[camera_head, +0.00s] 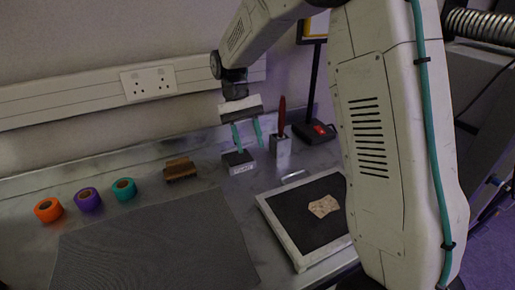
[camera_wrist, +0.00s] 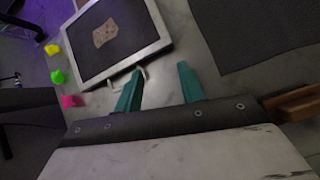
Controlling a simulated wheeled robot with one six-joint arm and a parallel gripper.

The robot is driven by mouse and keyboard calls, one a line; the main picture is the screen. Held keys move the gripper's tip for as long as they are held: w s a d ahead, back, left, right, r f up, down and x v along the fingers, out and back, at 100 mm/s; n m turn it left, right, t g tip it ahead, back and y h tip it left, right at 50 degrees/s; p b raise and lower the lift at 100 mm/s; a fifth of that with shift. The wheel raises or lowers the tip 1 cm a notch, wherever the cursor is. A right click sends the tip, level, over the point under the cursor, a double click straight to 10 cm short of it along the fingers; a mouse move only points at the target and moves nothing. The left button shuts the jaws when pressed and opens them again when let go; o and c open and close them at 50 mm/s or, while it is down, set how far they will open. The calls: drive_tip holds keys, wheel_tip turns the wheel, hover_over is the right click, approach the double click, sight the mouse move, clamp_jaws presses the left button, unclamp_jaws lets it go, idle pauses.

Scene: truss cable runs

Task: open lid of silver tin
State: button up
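A small box with a dark top and a pale silver, labelled front (camera_head: 241,168) stands on the metal bench in the head view; it may be the silver tin, but I cannot tell its lid apart. My gripper (camera_head: 247,136) is right above or just behind it, fingers pointing down. Its two teal fingers are apart with nothing between them, as the wrist view also shows (camera_wrist: 160,88). The box does not show in the wrist view. A taller silver holder (camera_head: 281,152) with a red-handled tool (camera_head: 282,115) stands close to the right of my gripper.
A pale-framed tray (camera_head: 282,233) with a tan piece (camera_head: 323,206) is front right. A dark mat (camera_head: 155,245) covers the front left.

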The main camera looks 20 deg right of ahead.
drive_tip(key=s, duration=0.5)
drive_tip(key=shift+s+r, duration=0.15)
drive_tip(key=shift+r, duration=0.1)
